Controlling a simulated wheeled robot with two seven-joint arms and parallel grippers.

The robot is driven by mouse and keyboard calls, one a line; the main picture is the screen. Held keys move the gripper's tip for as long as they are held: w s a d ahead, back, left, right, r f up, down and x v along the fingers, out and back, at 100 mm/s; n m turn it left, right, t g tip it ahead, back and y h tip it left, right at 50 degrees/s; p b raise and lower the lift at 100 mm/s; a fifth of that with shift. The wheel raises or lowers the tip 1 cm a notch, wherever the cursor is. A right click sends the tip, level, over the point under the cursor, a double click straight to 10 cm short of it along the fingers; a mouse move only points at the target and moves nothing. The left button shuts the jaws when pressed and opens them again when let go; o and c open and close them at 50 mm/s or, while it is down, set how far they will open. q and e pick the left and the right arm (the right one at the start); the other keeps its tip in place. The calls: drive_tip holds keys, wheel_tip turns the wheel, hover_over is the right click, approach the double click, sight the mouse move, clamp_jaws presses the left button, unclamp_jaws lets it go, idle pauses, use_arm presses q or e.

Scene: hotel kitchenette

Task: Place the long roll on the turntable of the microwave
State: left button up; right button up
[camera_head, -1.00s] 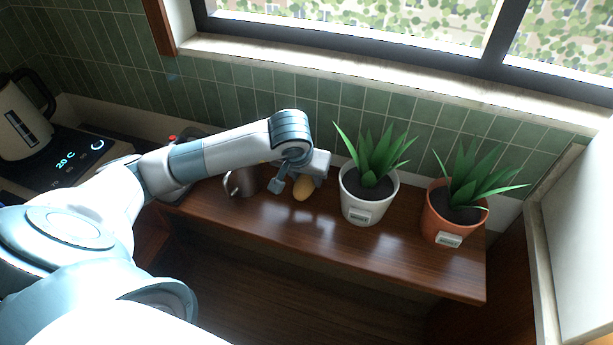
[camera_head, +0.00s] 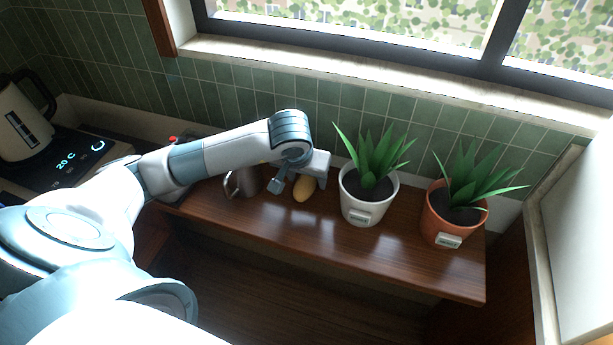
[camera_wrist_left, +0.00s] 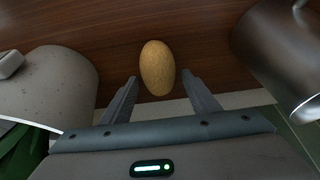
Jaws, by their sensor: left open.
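The long roll (camera_head: 304,189) is a yellow-brown oval lying on the wooden shelf between a metal mug and a white plant pot. It also shows in the left wrist view (camera_wrist_left: 157,67), just beyond the fingertips. My left gripper (camera_head: 298,190) is at the roll from above; in the left wrist view its two fingers (camera_wrist_left: 160,88) are apart, one on each side of the roll's near end. The gripper is open and not closed on the roll. My right gripper is not in view. The microwave and its turntable are not in view.
The metal mug (camera_head: 242,183) stands close on the left of the roll. The white pot (camera_head: 369,206) stands close on the right, with an orange pot (camera_head: 447,228) beyond it. A kettle (camera_head: 22,124) stands at far left. The shelf's front (camera_head: 320,237) is clear.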

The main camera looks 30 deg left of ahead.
sight(302, 191)
use_arm(q)
drive_tip(key=v, duration=0.3)
drive_tip(key=shift+w+b, duration=0.1)
drive_tip(key=shift+b, duration=0.25)
drive_tip(key=a+b+v, duration=0.1)
drive_tip(key=v, duration=0.7)
drive_tip(key=shift+s+d+r, duration=0.25)
drive_tip(key=shift+d+r, duration=0.15)
drive_tip(key=shift+d, duration=0.1)
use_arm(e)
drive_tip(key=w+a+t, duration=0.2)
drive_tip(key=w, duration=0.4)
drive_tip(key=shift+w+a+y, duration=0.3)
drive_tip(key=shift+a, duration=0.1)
